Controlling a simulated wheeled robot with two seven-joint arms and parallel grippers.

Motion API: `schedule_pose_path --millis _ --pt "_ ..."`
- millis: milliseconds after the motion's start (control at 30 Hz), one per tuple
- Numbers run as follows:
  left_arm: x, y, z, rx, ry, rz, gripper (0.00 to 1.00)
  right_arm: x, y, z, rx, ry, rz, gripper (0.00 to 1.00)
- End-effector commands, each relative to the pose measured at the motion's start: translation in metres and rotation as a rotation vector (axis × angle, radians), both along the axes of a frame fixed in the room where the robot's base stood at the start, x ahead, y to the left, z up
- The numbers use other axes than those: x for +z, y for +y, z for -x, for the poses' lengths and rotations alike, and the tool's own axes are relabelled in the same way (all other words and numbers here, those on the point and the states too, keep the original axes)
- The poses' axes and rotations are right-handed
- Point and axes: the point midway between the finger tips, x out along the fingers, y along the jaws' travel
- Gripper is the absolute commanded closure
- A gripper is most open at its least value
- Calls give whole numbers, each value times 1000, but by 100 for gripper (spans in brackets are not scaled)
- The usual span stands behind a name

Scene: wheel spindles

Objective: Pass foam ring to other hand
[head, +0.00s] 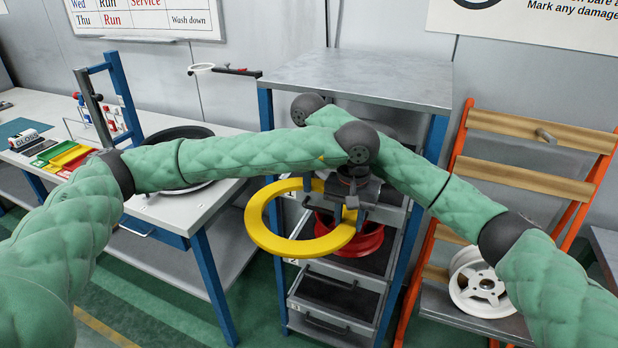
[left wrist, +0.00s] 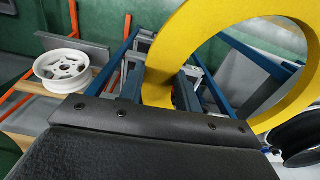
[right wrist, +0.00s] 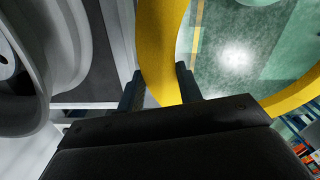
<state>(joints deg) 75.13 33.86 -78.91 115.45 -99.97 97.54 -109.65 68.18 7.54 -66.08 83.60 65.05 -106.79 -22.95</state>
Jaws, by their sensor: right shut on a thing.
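The yellow foam ring (head: 268,222) hangs tilted in front of the drawer unit in the head view. My left gripper (head: 350,212) reaches down over the ring's right side. In the left wrist view its two fingers (left wrist: 157,92) stand apart, with the ring (left wrist: 205,28) passing between them. My right gripper is shut on the ring, which lies between its fingers (right wrist: 160,88) in the right wrist view; there the ring (right wrist: 160,40) runs up out of frame. In the head view my right gripper is mostly hidden behind my left arm.
A white wheel (head: 480,282) rests on the orange rack (head: 525,180) at right. A workbench (head: 165,212) with a dark round tyre-like part (head: 180,135) stands at left.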

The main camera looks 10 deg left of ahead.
Motion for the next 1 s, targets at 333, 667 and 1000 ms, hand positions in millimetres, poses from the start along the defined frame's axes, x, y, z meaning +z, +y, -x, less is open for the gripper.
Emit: schedule_pose_path --millis 333,667,1000 --pt "0 0 0 1 0 0 42 0 0 0 0 0 0 87" --pt "22 0 -1 1 -3 0 42 0 0 0 0 0 0 87" --pt "71 -1 -5 4 -10 6 42 -4 3 4 6 4 2 87"
